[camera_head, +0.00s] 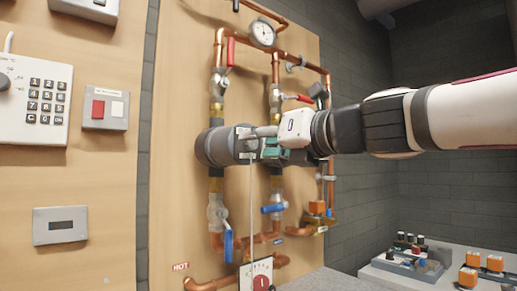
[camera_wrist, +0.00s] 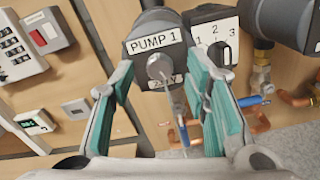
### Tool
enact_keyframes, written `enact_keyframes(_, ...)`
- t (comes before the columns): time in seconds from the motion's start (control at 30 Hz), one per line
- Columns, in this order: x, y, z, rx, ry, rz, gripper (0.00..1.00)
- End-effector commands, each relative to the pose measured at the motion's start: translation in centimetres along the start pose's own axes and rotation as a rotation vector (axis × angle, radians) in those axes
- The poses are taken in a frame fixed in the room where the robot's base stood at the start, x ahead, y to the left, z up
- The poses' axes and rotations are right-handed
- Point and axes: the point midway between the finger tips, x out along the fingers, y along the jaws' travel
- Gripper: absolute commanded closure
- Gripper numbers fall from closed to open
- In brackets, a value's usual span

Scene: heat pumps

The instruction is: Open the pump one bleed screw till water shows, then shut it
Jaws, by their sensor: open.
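Pump one (camera_head: 215,147) is a dark grey cylinder on the left copper pipe in the head view. The wrist view shows its "PUMP 1" label (camera_wrist: 153,43) and, below that, the round grey bleed screw (camera_wrist: 158,66). A thin pale stream (camera_wrist: 172,98), which looks like water, runs down from the screw. It also shows in the head view (camera_head: 252,210). My gripper (camera_head: 258,138) is at the pump's face. In the wrist view its teal-padded fingers (camera_wrist: 160,80) are open, one on each side of the screw, with visible gaps.
A black selector knob (camera_wrist: 220,52) marked 1, 2, 3 sits right of pump one, near the right finger. A second pump (camera_wrist: 285,20) is farther right. Blue-handled valves (camera_head: 228,245), a red-handled valve (camera_head: 231,52) and a gauge (camera_head: 262,34) surround the pipes.

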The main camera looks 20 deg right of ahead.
Motion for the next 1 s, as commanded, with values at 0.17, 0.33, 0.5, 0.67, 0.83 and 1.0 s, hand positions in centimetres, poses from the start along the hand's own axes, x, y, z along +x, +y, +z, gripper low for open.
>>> enact_keyframes(0.17,1.05,0.04,-0.05,0.001,0.0,0.001,0.57)
enact_keyframes(0.33,1.14,0.03,0.02,0.001,0.0,0.0,0.57)
enact_keyframes(0.5,1.11,0.02,0.03,0.001,0.0,0.0,0.71)
enact_keyframes(0.67,1.1,0.02,0.02,0.001,-0.001,0.0,1.0)
enact_keyframes(0.83,1.09,0.02,0.03,0.004,-0.001,0.0,1.0)
enact_keyframes(1.0,1.08,-0.01,0.06,0.034,0.0,-0.001,1.0)
